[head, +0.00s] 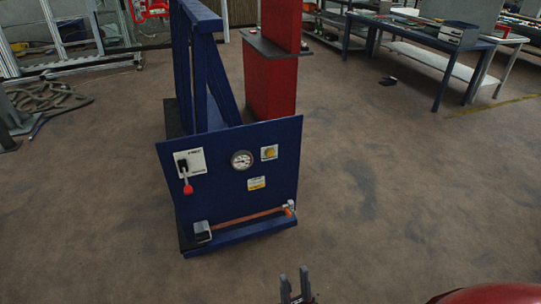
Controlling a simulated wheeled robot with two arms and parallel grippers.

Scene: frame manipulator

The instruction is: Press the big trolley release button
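A blue trolley panel (225,205) stands upright in the middle of the head view. At its upper right is a round yellow button (270,151) on a small white plate. A larger grey and black block (203,231) sits at the panel's lower left, at the end of an orange bar (245,218). I cannot tell which of these the task calls the big release button. My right gripper (294,273) is at the bottom edge, in front of and below the panel. Its two fingers are apart with nothing seen between them. My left gripper is out of view.
The panel also carries a red-knobbed lever (187,180), a round gauge (242,160) and a yellow-white label (256,183). A blue frame (205,65) and a red column (268,90) rise behind. Benches (440,50) stand back right. The brown floor around the trolley is mostly clear.

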